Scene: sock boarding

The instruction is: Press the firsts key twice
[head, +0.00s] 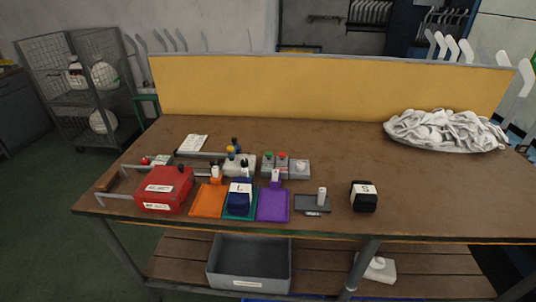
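Several small grey key boxes stand in a row at the middle of the table. One has a green top (268,162), one a red top (281,164), and one a pale round button (299,169). Their lettering is too small to read, so I cannot tell which is the firsts key. Neither of my grippers shows in the head view.
A red box (164,190) stands left on the brown table (330,145). Orange (208,202) and purple (273,206) mats flank a dark blue labelled bundle (240,197). A black labelled bundle (364,196) sits right; a white cloth pile (445,131) lies far right.

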